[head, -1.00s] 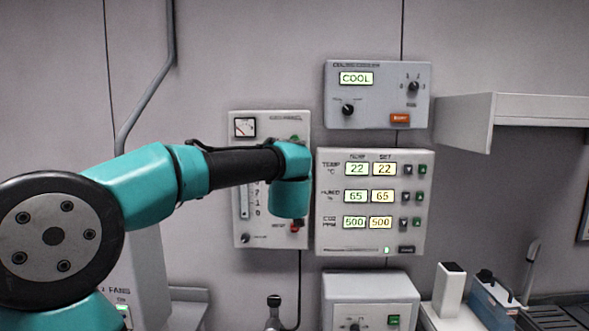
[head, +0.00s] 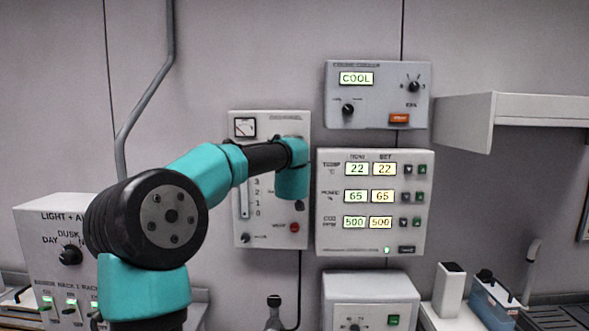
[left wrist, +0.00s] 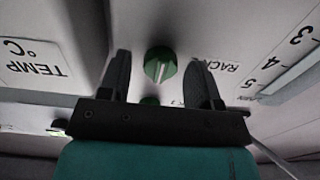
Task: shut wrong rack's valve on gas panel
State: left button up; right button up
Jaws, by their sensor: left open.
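The gas panel (head: 270,235) is a pale wall box left of the climate display, with a gauge at its top left. My left arm's wrist covers its upper right part in the head view and hides my left gripper there. In the left wrist view the panel appears upside down. My left gripper (left wrist: 160,62) is open, with one finger on each side of a green valve knob (left wrist: 161,66) with a pale bar. The fingers look apart from it.
The climate display (head: 329,240) is close on the panel's right, with the COOL box (head: 380,119) above it. A shelf (head: 465,118) juts out farther right. A light control box (head: 35,240) stands at lower left. A red button (head: 294,227) is low on the gas panel.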

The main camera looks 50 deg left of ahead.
pick_arm(q)
jog(key=shift+c, duration=0.2)
jog(key=c, duration=0.9)
jog(key=shift+n, duration=0.4)
jog(key=shift+s+a+f+n, duration=0.1)
jog(key=shift+n, duration=4.2)
jog(key=shift+s+f+n, duration=0.1)
jog(key=shift+n, duration=4.2)
